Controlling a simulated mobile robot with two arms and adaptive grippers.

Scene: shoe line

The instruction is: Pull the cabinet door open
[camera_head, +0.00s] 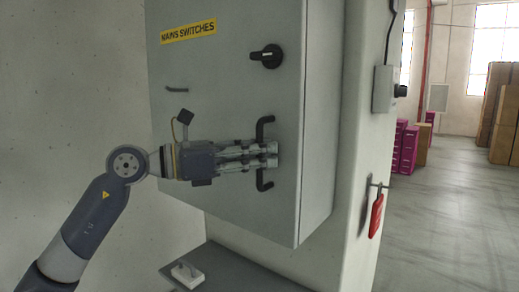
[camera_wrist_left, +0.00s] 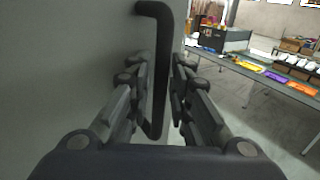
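The grey cabinet door (camera_head: 225,75) carries a yellow MAINS SWITCHES label and looks shut, flush with the cabinet's side. Its black upright handle (camera_head: 264,126) is near the door's right edge; it also shows in the left wrist view (camera_wrist_left: 168,35). My left gripper (camera_head: 275,155) reaches in from the left at the middle of the handle and covers that part in the head view. My right gripper is not in view.
A black rotary knob (camera_head: 267,57) sits above the handle. A red tag (camera_head: 376,215) hangs on the pillar at the right. A grey ledge (camera_head: 225,268) with a small white block (camera_head: 187,274) is below the cabinet. Open floor (camera_head: 445,215) lies to the right.

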